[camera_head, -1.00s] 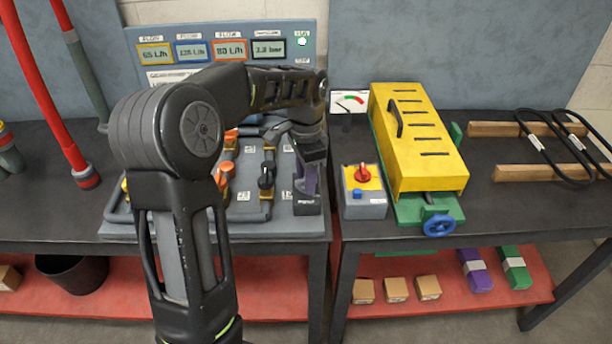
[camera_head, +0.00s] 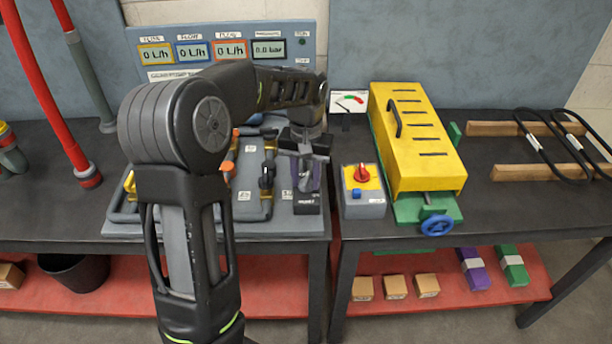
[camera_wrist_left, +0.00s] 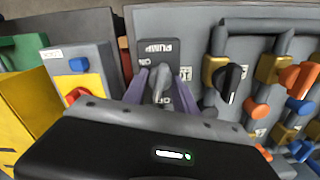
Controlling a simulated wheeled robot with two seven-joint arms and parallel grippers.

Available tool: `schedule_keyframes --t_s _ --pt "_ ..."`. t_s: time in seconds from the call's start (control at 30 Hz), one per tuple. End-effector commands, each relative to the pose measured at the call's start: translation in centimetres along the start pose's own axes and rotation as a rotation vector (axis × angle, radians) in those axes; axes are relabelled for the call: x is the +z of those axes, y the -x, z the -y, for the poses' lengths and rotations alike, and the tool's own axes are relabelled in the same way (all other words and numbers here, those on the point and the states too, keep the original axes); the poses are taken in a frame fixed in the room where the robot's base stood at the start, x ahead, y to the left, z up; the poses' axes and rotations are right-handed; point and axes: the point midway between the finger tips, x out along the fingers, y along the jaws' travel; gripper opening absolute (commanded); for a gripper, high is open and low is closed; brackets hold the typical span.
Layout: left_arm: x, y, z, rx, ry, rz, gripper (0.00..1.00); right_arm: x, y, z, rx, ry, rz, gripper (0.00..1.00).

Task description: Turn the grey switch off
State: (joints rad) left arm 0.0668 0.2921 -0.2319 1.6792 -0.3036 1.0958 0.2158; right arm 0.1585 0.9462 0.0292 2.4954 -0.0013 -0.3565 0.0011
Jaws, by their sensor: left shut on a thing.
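The grey switch (camera_wrist_left: 160,80) is a lever on a dark plate (camera_wrist_left: 158,48) marked PUMP, ON and OFF in the left wrist view. My left gripper (camera_wrist_left: 162,88) has its purple fingers on either side of the lever and is shut on it. The lever appears tilted towards the OFF mark, which is partly covered by my gripper. In the head view the pump box (camera_head: 307,204) stands at the right end of the grey pipe board, with my left gripper (camera_head: 306,178) over it; the lever is mostly hidden there. My right gripper is not in view.
A display panel (camera_head: 228,32) behind reads 0 on its screens, its lamp dark. A grey box with a red knob (camera_head: 362,173) and a yellow-covered machine (camera_head: 418,140) stand right of the switch. Valves (camera_wrist_left: 232,80) sit close beside it.

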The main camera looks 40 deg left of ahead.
Motion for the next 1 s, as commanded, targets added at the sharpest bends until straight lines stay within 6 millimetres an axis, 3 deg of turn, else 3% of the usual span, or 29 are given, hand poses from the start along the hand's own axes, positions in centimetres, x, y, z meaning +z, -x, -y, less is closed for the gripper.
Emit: schedule_keyframes --t_s 0.4,0.97,1.0 --pt "-0.04 0.08 0.01 0.0 0.254 -0.002 0.0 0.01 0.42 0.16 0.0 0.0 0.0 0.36" --pt "-0.06 0.05 0.01 0.001 0.294 -0.002 0.0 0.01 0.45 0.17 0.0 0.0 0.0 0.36" --pt "-0.06 0.05 0.01 0.001 0.293 -0.002 0.36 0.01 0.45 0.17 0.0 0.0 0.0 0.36"
